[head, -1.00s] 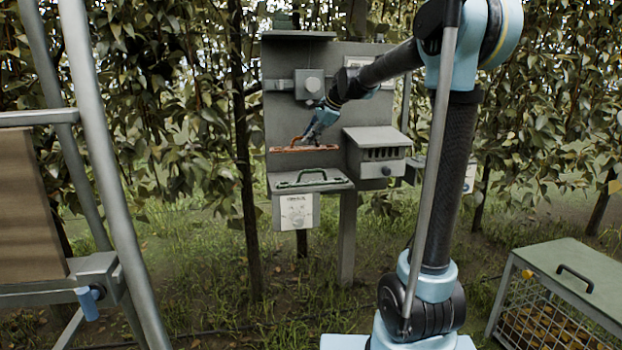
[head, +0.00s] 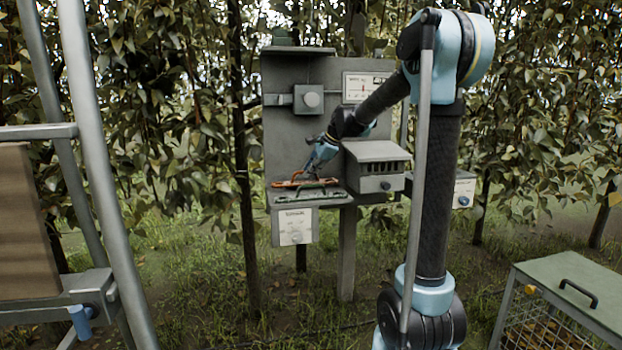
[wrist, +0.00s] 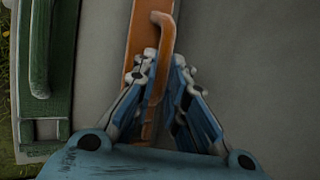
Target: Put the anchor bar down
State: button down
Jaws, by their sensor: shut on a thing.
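An orange bar with a raised handle (head: 285,184) is held level by my gripper (head: 313,172), low over the grey shelf of the panel (head: 340,200). I cannot tell whether the bar touches the shelf. In the wrist view the fingers of my gripper (wrist: 160,68) are shut on the handle of the orange bar (wrist: 140,38), hiding part of it. A green bar with a similar handle (head: 318,195) lies on the shelf in front of the orange one. It also shows at the left of the wrist view (wrist: 40,75). Which bar is the anchor bar is not marked.
A grey box with slots (head: 376,165) stands just right of the shelf. A paper label (head: 295,226) hangs below the shelf. A metal frame (head: 100,180) stands at left, a green-topped cage (head: 575,285) at right.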

jog(key=shift+f, duration=0.95)
jog(key=c, duration=1.6)
grip_release()
jog(key=v, duration=1.2)
jog(key=s+d+f+n+h, duration=0.2)
jog(key=s+d+f+n, duration=0.2)
jog(key=s+f, duration=0.5)
jog(key=s+d+f+n+g+h, duration=0.1)
jog(key=s+d+f+n, duration=0.4)
jog(key=s, duration=1.1)
jog(key=s+d+f+n+h, duration=0.2)
jog(key=s+d+f+n, duration=0.3)
jog(key=s+d+f, duration=0.5)
jog(key=s+f, duration=0.3)
jog(key=shift+s+f+g+h, duration=0.3)
jog(key=shift+h, duration=0.1)
